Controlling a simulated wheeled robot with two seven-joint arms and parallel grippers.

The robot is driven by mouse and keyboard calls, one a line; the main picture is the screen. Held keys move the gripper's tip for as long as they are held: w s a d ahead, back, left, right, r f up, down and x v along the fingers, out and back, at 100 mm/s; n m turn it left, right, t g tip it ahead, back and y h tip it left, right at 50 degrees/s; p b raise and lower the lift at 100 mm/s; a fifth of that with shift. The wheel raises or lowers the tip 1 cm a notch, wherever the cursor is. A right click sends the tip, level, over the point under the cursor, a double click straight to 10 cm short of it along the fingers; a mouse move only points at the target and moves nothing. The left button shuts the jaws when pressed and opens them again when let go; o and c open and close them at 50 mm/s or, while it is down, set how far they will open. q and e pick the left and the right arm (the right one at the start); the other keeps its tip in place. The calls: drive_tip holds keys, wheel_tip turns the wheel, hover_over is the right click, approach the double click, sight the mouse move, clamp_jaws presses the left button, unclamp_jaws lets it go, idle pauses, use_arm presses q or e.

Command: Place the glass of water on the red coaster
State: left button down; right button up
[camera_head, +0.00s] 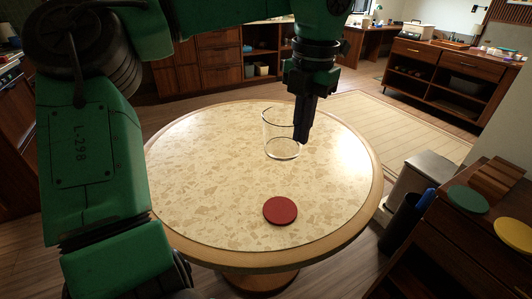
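The clear glass (276,137) is upright at the middle of the round table (205,165), towards the back. Its water level is hard to make out. My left gripper (302,135) points down at the glass's right side, and its dark fingers overlap the right rim and wall. I cannot tell whether the fingers are closed on the glass, or whether its base touches the table. The red coaster (281,210) lies flat and bare near the table's front edge, in front of the glass. My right gripper is not in view.
The tabletop around the glass and coaster is clear. At the right, a dark wooden cabinet (468,240) carries a green disc (468,199) and a yellow disc (515,233). A dark container (401,222) with a blue item stands beside it. My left arm covers the picture's left side.

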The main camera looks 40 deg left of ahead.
use_arm(q)
drive_tip(key=f, duration=0.6)
drive_tip(key=f+b, duration=0.1)
drive_tip(key=f, duration=0.6)
drive_tip(key=w+f, duration=0.1)
drive_tip(key=f, duration=0.6)
drive_tip(key=shift+a+f, duration=0.1)
drive_tip(key=shift+f, duration=0.1)
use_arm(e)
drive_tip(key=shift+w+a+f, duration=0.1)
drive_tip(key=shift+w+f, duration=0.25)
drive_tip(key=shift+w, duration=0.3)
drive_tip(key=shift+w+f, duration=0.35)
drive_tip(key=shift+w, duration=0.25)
use_arm(q)
drive_tip(key=shift+b, duration=0.3)
drive_tip(key=shift+f, duration=0.1)
drive_tip(key=c, duration=1)
unclamp_jaws()
drive_tip(key=shift+c, duration=0.2)
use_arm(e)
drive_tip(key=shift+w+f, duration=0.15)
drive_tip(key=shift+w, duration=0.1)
